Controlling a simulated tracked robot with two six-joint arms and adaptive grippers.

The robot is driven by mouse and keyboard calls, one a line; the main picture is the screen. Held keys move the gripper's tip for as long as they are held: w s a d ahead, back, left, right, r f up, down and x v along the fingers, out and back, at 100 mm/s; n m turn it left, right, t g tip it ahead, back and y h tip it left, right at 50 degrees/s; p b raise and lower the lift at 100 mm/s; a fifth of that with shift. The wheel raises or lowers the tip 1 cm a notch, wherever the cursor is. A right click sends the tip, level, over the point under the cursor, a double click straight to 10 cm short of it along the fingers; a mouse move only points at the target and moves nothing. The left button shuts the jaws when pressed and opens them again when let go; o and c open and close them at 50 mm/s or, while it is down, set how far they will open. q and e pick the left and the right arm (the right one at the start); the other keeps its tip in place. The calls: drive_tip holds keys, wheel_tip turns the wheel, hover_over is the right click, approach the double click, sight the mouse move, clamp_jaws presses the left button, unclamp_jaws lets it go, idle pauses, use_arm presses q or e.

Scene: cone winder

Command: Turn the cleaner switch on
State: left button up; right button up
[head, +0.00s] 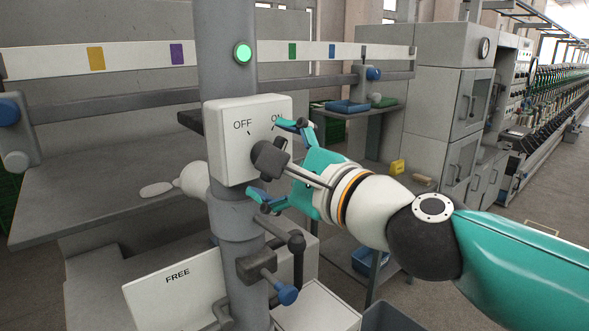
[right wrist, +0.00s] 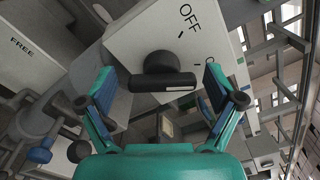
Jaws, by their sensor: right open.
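The cleaner switch is a white box (head: 228,150) on a grey column, marked OFF and ON, with a dark rotary knob (head: 264,154) on its front. The ON label is partly covered by a finger of my right gripper. In the right wrist view the knob (right wrist: 163,82) has a bar handle with a white line near one end; I cannot tell which mark it points to. My right gripper (head: 280,161) is open in front of the box, its fingers on either side of the knob with visible gaps in the right wrist view (right wrist: 158,90). My left gripper is out of view.
A lever with a blue knob (head: 288,294) and a panel marked FREE (head: 172,290) are below. A grey table (head: 100,190) stands behind left; grey cabinets (head: 448,110) stand at the back right.

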drive_tip(key=v, duration=1.2)
drive_tip(key=shift+w+f, duration=0.1)
